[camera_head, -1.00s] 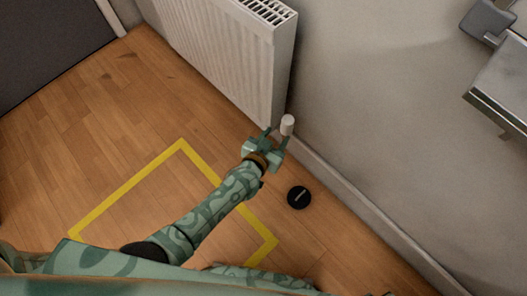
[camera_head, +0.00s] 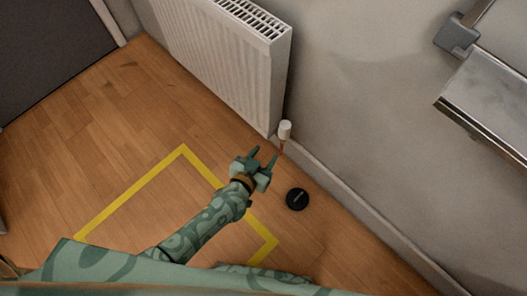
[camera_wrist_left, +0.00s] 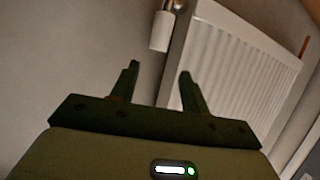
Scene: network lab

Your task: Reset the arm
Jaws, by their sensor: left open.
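My left arm reaches up from the lower left in the head view, and its gripper (camera_head: 264,158) is open and empty. In the left wrist view the two dark fingers (camera_wrist_left: 158,85) stand apart with nothing between them. A white radiator valve knob (camera_head: 285,130) sits on a copper-coloured pipe just beyond and to the right of the fingertips, apart from them. The knob also shows in the left wrist view (camera_wrist_left: 161,31), above the fingers. My right gripper is not in view.
A white radiator (camera_head: 220,60) hangs on the wall above the gripper. A black round disc (camera_head: 297,199) lies on the wooden floor to its right. Yellow tape (camera_head: 130,193) marks the floor. A metal shelf or tray (camera_head: 490,100) juts from the wall at right.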

